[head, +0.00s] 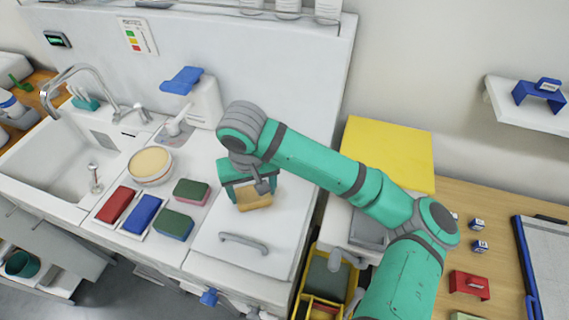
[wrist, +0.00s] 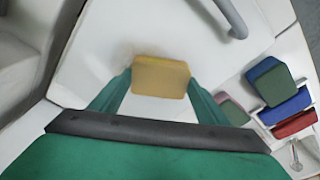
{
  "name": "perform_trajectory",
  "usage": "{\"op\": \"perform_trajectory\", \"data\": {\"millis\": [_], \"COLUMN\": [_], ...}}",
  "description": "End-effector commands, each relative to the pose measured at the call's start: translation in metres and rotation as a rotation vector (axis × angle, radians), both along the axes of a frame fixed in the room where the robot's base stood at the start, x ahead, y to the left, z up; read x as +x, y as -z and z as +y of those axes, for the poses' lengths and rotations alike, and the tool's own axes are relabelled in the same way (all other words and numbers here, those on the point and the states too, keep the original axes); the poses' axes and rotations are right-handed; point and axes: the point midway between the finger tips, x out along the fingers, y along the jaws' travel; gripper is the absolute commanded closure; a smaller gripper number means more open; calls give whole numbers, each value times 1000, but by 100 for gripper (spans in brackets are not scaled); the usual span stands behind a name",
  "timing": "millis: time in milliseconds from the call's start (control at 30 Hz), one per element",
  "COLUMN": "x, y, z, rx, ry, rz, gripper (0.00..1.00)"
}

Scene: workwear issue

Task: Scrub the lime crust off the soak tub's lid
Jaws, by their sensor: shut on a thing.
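The soak tub's lid (head: 220,243) is a white panel with a grey bar handle (head: 244,243) at its front. In the wrist view, the lid (wrist: 95,60) fills the upper middle, with the handle (wrist: 232,18) at top right. My gripper (head: 252,190) is over the rear part of the lid, shut on a tan-yellow sponge (head: 255,203). In the wrist view, the sponge (wrist: 160,78) sits between both green fingers, at or just above the lid surface. A faint brownish tint shows on the lid beside the sponge; whether it is crust or shadow I cannot tell.
Left of the lid lie a red block (head: 115,205), a blue block (head: 142,213) and two green-topped sponges (head: 190,192). A round tub with a cream top (head: 150,164) stands behind them, near the sink (head: 60,160). A yellow box (head: 390,150) is at right.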

Motion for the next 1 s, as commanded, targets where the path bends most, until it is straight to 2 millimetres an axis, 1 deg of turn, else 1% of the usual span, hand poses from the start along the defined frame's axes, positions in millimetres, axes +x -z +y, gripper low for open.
{"op": "perform_trajectory", "data": {"millis": [100, 600, 800, 1000], "x": [1, 0, 0, 0], "y": [-21, -65, -78, -81], "z": [1, 1, 2, 2], "rx": [3, 1, 1, 2], "ry": [-2, -4, -4, -5], "rz": [-4, -2, -2, -1], "gripper": [52, 52, 52, 52]}}
